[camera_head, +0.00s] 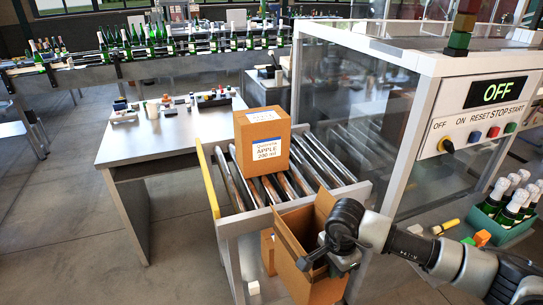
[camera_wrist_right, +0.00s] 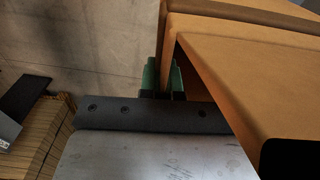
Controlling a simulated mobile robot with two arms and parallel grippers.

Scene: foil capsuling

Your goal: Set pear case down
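An open cardboard case (camera_head: 296,262) is in front of the roller conveyor's near end, low in the head view. No label shows on it, so I cannot tell whether it is the pear case. My right gripper (camera_head: 318,257) is at its near upper edge. In the right wrist view, the green finger pads (camera_wrist_right: 164,80) are at the case's wall (camera_wrist_right: 225,55), which appears pinched between them. The case's underside is hidden, so I cannot tell whether it rests on anything. My left gripper is out of view.
A closed case labelled APPLE (camera_head: 262,140) stands on the roller conveyor (camera_head: 313,167). A yellow rail (camera_head: 207,180) edges the conveyor's left side. A machine reading OFF (camera_head: 495,91) stands right, near a green crate of bottles (camera_head: 499,228). A grey table (camera_head: 170,137) is left; open floor lies before it.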

